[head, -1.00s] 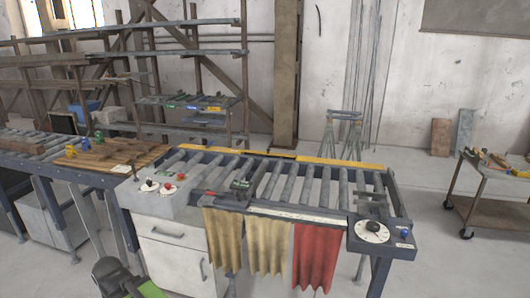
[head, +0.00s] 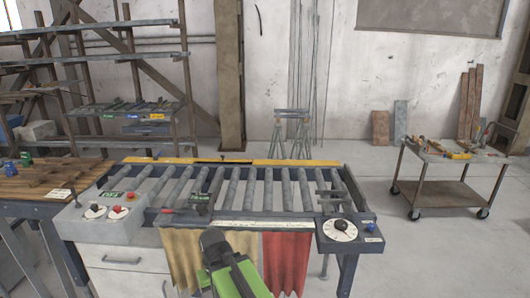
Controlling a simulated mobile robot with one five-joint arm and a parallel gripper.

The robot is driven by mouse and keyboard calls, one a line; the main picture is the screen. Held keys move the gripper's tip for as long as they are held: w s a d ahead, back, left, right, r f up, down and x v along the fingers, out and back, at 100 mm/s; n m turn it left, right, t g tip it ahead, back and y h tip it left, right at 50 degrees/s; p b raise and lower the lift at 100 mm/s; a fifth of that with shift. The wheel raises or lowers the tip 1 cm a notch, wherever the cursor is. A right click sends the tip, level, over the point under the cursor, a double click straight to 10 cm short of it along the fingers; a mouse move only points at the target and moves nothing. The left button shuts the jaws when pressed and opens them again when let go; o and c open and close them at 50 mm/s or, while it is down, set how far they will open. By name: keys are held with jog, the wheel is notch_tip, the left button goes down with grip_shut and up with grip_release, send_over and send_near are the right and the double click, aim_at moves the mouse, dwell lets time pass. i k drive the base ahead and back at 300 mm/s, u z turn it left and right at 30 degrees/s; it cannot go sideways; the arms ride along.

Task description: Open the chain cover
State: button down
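A roller table (head: 230,212) stands ahead of me, with grey rollers in a dark frame. A long yellow strip (head: 295,162) runs along its back edge, with a dark break near the middle. It may be the chain cover, but I cannot tell for sure. My gripper (head: 226,262), black and green, shows at the bottom centre, in front of the hanging curtains. It is apart from the yellow strip, on the near side of the table. Its fingers are not clear, and I see nothing held.
A control box (head: 112,228) with knobs and a red button is at the table's left end. A white dial (head: 339,229) is at the right end. Yellow and red curtains (head: 287,262) hang in front. A tool cart (head: 447,188) stands right, with clear floor before it.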

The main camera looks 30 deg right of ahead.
aim_at(226, 160)
jog(key=z, duration=0.15)
jog(key=i, duration=1)
jog(key=z, duration=0.05)
